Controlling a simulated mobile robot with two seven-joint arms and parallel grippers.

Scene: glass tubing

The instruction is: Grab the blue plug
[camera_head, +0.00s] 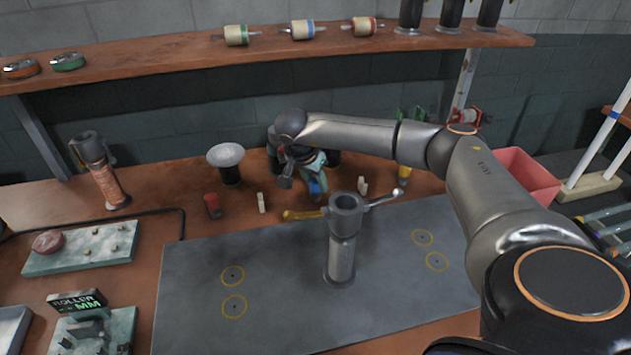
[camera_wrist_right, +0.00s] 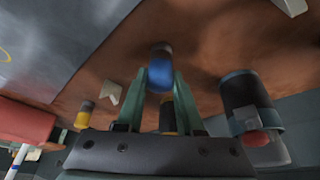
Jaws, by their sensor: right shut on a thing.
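The blue plug (camera_head: 315,187) is at the back of the bench, just behind the grey metal plate. My right gripper (camera_head: 308,180) is at it, reaching in from the right. In the right wrist view the blue plug (camera_wrist_right: 160,72) sits between the two green fingertips of my right gripper (camera_wrist_right: 160,85), which are shut on it. The plug's far end is dark and close to the wooden bench top; I cannot tell whether it touches. My left gripper is not in view.
A red plug (camera_head: 212,205) and a white peg (camera_head: 262,203) stand left of the gripper. A metal post (camera_head: 342,255) rises from the grey plate (camera_head: 200,320) in front. A shelf (camera_head: 150,62) runs above.

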